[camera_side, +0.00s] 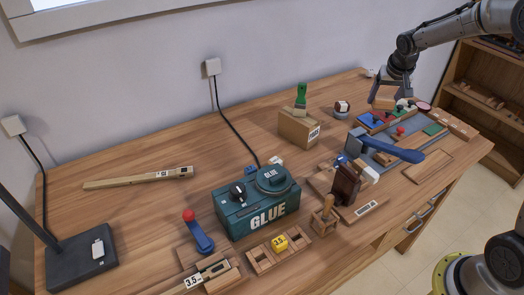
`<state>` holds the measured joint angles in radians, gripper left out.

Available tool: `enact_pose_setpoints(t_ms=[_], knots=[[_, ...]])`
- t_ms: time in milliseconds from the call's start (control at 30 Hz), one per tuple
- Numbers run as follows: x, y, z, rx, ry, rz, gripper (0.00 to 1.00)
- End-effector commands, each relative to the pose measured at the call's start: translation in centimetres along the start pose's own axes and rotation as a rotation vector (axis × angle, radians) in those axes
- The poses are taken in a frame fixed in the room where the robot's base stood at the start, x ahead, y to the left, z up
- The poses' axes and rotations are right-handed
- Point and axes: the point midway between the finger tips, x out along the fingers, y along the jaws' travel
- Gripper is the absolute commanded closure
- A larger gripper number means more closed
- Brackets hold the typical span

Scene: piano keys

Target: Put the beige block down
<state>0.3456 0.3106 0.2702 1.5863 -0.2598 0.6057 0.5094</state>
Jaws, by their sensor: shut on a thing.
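My gripper (388,92) is at the far right end of the workbench, pointing down. It is shut on a small beige block (384,102). The block is just behind the tray of coloured pieces. I cannot tell whether the block touches the bench top or hangs slightly above it. The gripper's fingers are small in this view and partly hide the block.
A tray with blue (371,119) and green pieces lies just in front of the gripper. A blue-handled lever (395,151), a cardboard box (299,128) and a teal glue machine (256,205) stand nearby. Bare wood (240,125) lies at the back left.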

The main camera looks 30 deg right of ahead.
Motion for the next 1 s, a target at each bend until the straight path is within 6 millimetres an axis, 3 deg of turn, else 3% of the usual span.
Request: enact_pose_setpoints(t_ms=[33,267,500,700,833,1000], knots=[[-0.1,-2.8,0.2,-0.054,0.003,-0.025,0.79],[-1.3,-13.8,2.9,-0.259,0.009,-0.125,0.79],[-3.0,-24.1,8.2,-0.44,0.005,-0.218,0.79],[-4.2,-29.4,12.8,-0.554,-0.002,-0.264,0.79],[-4.5,-31.0,14.8,-0.596,-0.008,-0.277,0.79],[-4.3,-32.3,15.2,-0.613,-0.009,-0.283,0.79]])
